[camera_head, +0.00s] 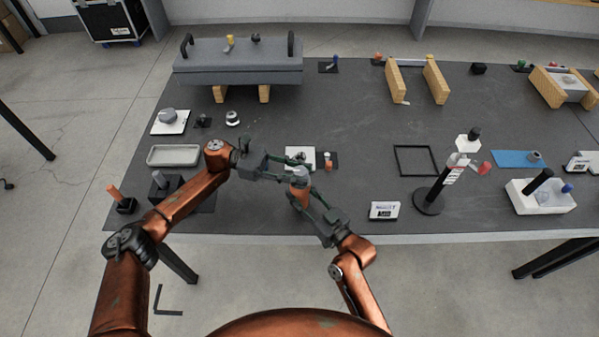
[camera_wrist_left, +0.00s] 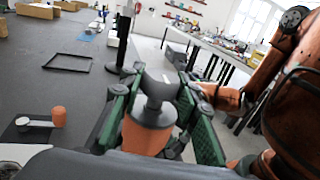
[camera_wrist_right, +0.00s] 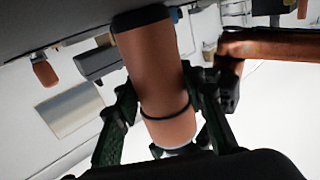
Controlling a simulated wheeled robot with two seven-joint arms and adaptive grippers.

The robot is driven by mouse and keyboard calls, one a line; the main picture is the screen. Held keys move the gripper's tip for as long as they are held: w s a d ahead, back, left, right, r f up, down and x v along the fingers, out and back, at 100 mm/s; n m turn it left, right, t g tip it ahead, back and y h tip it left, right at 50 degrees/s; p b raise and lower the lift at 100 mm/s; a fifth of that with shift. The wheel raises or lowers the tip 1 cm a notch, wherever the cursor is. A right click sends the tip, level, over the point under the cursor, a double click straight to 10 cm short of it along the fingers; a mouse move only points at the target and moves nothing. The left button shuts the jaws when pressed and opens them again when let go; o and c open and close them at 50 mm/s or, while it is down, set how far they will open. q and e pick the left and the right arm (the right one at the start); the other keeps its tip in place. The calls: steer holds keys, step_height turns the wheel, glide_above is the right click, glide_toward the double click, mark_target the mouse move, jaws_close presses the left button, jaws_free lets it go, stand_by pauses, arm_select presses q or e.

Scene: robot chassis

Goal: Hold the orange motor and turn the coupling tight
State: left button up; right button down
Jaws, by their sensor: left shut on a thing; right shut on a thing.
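The orange motor (camera_head: 299,192) stands upright near the table's front edge, with the grey coupling (camera_head: 301,174) at its top. My left gripper (camera_head: 302,166) comes from the left, shut on the coupling. In the left wrist view, the coupling (camera_wrist_left: 160,92) lies between the green fingers, above the motor (camera_wrist_left: 146,135). My right gripper (camera_head: 300,196) comes from the front right, shut around the motor body. In the right wrist view, the motor (camera_wrist_right: 152,65) is between its fingers. The joint between coupling and motor is partly hidden by fingers.
A white plate (camera_head: 293,153) and a small black pad with an orange part (camera_head: 328,166) lie just behind. A white box (camera_head: 384,210) and a black post stand (camera_head: 428,204) are to the right. A grey tray (camera_head: 173,163) lies left, near my left arm.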

mark_target(300, 170)
arm_select(q)
steer(key=shift+w+d+m+g+y, duration=0.15)
steer(key=shift+m+g+y, duration=0.65)
steer(key=shift+m+g, duration=0.8)
steer(key=shift+g, duration=0.6)
steer(key=shift+g+y, duration=0.4)
steer(key=o, duration=1.2)
step_height(300, 170, up, 10)
steer(key=shift+r, duration=0.1)
